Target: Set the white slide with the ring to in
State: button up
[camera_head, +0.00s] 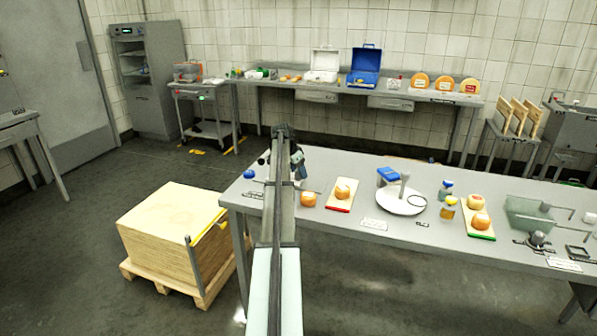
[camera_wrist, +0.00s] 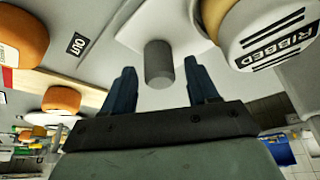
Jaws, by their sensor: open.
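In the wrist view a white plate (camera_wrist: 135,32), which may be the slide, carries a short grey round peg (camera_wrist: 159,66). I cannot make out a ring on it. My gripper (camera_wrist: 160,72) is open, its two dark fingers apart with the peg showing between their tips and a gap on each side. I cannot tell how deep the peg sits between them. In the head view my gripper (camera_head: 296,162) is over the table's left part, and my arm hides the slide there.
A round item labelled RIBBED (camera_wrist: 277,37) stands close right of the fingers. Orange cheeses (camera_head: 308,199) and a red-edged board (camera_head: 338,207) are right of my arm on the grey table (camera_head: 370,245). A white disc stand (camera_head: 400,207) and bottles (camera_head: 447,208) stand farther right.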

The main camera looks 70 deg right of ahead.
jog(key=v, duration=1.3)
jog(key=shift+w+a+r, duration=0.15)
jog(key=shift+a+r, duration=0.05)
jog(key=shift+r, duration=0.1)
jog(key=s+d+m+t+y, duration=0.1)
jog(key=s+d+y, duration=0.1)
jog(key=s+d, duration=0.45)
jog(key=shift+n+t+y, duration=0.5)
jog(key=shift+t+y, duration=0.2)
jog(key=shift+y, duration=0.1)
jog(key=w+f, duration=0.1)
jog(key=f, duration=0.3)
jog(key=w+a+f, duration=0.1)
jog(key=f, duration=0.4)
jog(key=w+a+f, duration=0.1)
jog(key=f, duration=0.3)
jog(key=shift+w+a+f, duration=0.15)
jog(key=shift+w+f, duration=0.2)
